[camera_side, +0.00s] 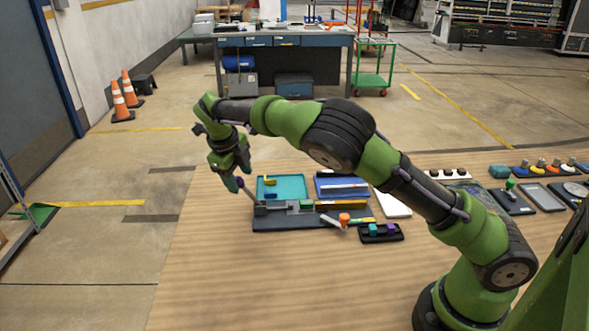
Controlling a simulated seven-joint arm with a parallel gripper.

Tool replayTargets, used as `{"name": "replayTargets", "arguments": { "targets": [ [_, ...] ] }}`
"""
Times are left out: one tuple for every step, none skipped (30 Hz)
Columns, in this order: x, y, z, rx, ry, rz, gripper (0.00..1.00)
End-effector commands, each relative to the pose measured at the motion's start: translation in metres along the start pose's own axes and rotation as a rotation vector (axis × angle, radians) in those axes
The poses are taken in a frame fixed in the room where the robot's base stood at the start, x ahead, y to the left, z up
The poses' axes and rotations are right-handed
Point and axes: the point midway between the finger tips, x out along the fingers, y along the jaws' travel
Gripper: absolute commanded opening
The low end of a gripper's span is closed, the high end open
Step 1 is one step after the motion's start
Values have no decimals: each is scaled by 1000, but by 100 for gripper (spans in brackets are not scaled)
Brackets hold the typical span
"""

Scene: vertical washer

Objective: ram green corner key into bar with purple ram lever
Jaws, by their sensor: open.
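My gripper (238,177) is open and points down at the left end of the dark fixture (290,222). Its fingertips are right at the purple knob of the ram lever (248,193), which leans up to the left. I cannot tell whether they touch the knob or surround it. A green block, apparently the corner key (306,205), sits in the middle of the fixture between grey blocks. The yellow-orange bar (340,205) lies to its right, in line with it. The small gap between key and bar is too small to judge.
A teal tray (293,182) and a blue tray (328,181) stand behind the fixture. An orange-knobbed lever (344,219) and a dark holder (391,239) with teal and purple blocks are at its right. A white pad (395,207) lies nearby. The front table is clear.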

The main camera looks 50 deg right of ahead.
Motion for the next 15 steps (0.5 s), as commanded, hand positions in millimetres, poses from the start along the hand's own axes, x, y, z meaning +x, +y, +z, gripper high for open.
{"name": "replayTargets", "arguments": {
  "targets": [
    [11, 0, 0, 1, 3, 0, 56],
    [17, 0, 0, 1, 3, -1, 56],
    [24, 0, -1, 2, 4, 1, 56],
    [28, 0, 0, 1, 2, 0, 56],
    [32, 0, 0, 1, 2, 0, 56],
    [36, 0, 0, 0, 1, -1, 56],
    [40, 0, 0, 0, 1, 0, 56],
    [42, 0, 0, 0, 1, 0, 56],
    [45, 0, 0, 0, 1, 0, 56],
    [47, 0, 0, 0, 0, 0, 56],
    [48, 0, 0, 0, 0, 0, 56],
    [50, 0, 0, 0, 0, 0, 56],
    [50, 0, 0, 0, 0, 0, 56],
    [50, 0, 0, 0, 0, 0, 56],
    [51, 0, 0, 0, -1, 0, 56]
  ]
}}
